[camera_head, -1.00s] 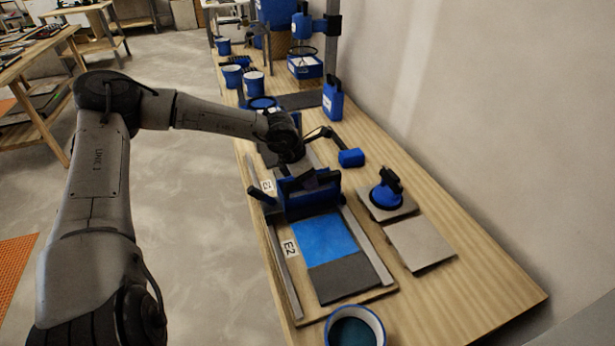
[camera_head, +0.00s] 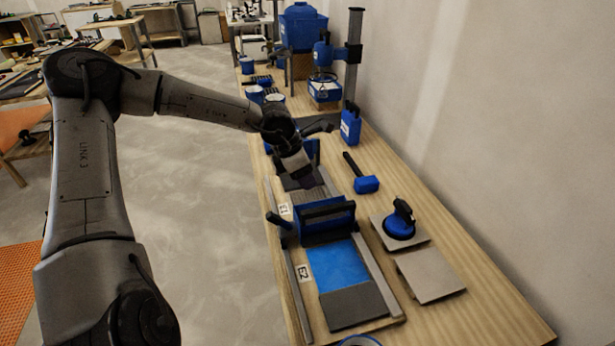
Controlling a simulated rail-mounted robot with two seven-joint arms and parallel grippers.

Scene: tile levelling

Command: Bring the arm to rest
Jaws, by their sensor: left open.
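My left arm comes in from the left, and its gripper (camera_head: 311,184) hangs above the far part of the tiling board, behind the blue box-shaped spreader (camera_head: 326,224). The fingers are small and dark here; the gripper is open, with nothing seen between them. It looks apart from the spreader, which sits across the two metal rails. My right gripper is not in view.
A blue mallet (camera_head: 366,185) lies right of the board. A blue suction cup (camera_head: 399,226) sits on a grey tile, with another tile (camera_head: 431,275) nearer. A blue bottle (camera_head: 350,127) and a stand (camera_head: 354,60) are farther back. The wall borders the bench on the right.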

